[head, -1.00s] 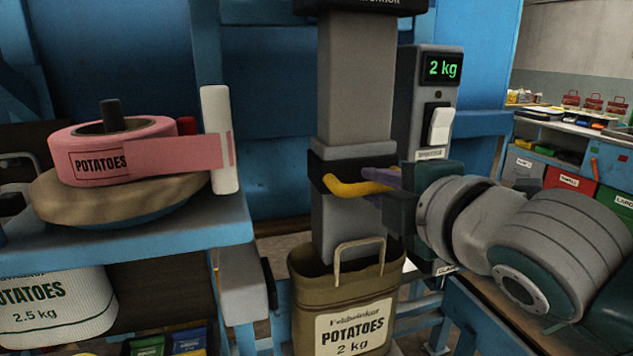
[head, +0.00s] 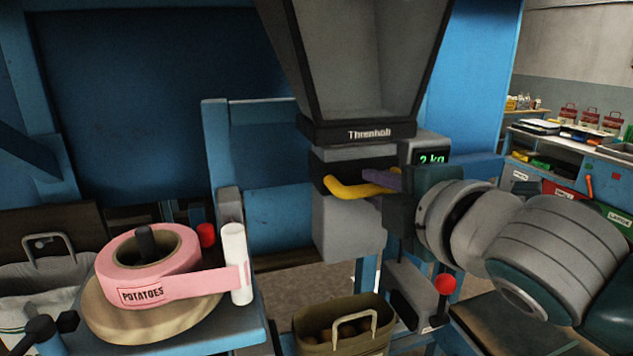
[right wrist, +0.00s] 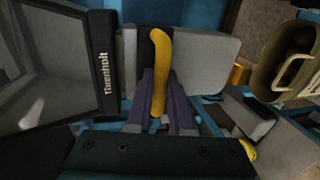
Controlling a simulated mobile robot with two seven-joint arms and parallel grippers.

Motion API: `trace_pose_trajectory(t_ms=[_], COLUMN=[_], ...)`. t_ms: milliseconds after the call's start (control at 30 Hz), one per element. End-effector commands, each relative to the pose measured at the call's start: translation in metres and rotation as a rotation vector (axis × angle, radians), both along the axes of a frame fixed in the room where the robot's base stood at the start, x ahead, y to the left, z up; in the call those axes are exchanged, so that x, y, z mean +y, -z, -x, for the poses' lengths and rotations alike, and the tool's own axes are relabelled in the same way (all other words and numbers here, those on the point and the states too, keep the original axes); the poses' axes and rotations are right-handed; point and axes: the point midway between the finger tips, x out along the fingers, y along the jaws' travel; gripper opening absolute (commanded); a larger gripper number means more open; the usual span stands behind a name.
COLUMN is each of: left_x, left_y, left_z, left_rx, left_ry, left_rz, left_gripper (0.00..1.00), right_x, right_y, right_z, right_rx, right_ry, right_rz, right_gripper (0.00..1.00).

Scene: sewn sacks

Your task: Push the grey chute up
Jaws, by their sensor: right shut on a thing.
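The grey chute (head: 348,228) hangs under the hopper, with a black band (head: 318,168) around it and a yellow handle (head: 350,188) on its front. It also shows in the right wrist view (right wrist: 203,65). My right gripper (head: 388,184) is shut on the yellow handle; in the right wrist view its purple fingers (right wrist: 160,108) lie either side of the handle (right wrist: 158,55). The chute's lower end is above the open brown potato sack (head: 318,345), apart from it. My left gripper is not in view.
The hopper (head: 355,132) is close above the chute. A pink label roll (head: 140,275) sits on the left shelf beside a white post (head: 235,262). A red knob (head: 445,284) is below my right wrist.

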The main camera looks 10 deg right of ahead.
Motion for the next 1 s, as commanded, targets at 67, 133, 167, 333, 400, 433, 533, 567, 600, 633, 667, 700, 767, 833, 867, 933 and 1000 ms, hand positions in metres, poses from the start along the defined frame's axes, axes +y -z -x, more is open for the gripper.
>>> trace_pose_trajectory(t_ms=[67,133,167,333,400,433,533,567,600,633,667,700,767,833,867,933,1000], left_x=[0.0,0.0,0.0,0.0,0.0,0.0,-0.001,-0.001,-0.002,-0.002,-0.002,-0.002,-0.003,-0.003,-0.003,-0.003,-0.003], left_y=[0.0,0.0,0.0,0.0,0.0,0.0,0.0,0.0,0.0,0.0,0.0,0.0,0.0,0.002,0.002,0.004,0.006], left_z=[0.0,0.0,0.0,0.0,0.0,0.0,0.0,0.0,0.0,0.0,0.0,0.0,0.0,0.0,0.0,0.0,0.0], left_rx=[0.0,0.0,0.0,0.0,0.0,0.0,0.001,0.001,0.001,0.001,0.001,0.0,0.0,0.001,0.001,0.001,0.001], left_ry=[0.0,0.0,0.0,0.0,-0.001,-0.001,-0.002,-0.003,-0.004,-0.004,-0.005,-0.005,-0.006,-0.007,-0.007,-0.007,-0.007], left_rz=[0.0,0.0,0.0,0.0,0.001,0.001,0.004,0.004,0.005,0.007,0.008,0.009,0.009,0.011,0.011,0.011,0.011], left_gripper=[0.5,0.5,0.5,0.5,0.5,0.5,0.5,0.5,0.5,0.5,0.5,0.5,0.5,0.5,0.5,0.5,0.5], right_x=[0.001,0.002,0.001,0.001,0.001,0.001,0.001,0.001,0.001,0.001,0.001,0.001,0.001,0.0,0.0,-0.001,-0.002], right_y=[-0.008,-0.009,-0.009,-0.009,-0.008,-0.007,-0.006,-0.006,-0.005,-0.005,-0.005,-0.005,-0.004,-0.005,-0.005,-0.007,-0.008], right_z=[-0.001,-0.001,-0.002,-0.002,-0.001,-0.001,-0.001,-0.001,-0.001,-0.001,-0.001,0.0,0.001,0.006,0.009,0.018,0.029], right_rx=[-0.022,-0.023,-0.024,-0.022,-0.02,-0.019,-0.016,-0.015,-0.014,-0.014,-0.013,-0.013,-0.012,-0.013,-0.013,-0.012,-0.012], right_ry=[-0.006,-0.006,-0.006,-0.005,-0.005,-0.004,-0.004,-0.004,-0.003,-0.003,-0.003,-0.003,-0.003,-0.003,-0.003,-0.003,-0.004], right_rz=[-0.002,-0.002,-0.002,-0.002,-0.002,-0.002,-0.002,-0.002,-0.002,-0.002,-0.002,-0.002,-0.002,-0.001,-0.001,-0.001,-0.001], right_gripper=[0.0,0.0,0.0,0.36,0.44,0.48,0.5,0.5,0.5,0.5,0.5,0.5,0.5,0.5,0.5,0.5,0.5])
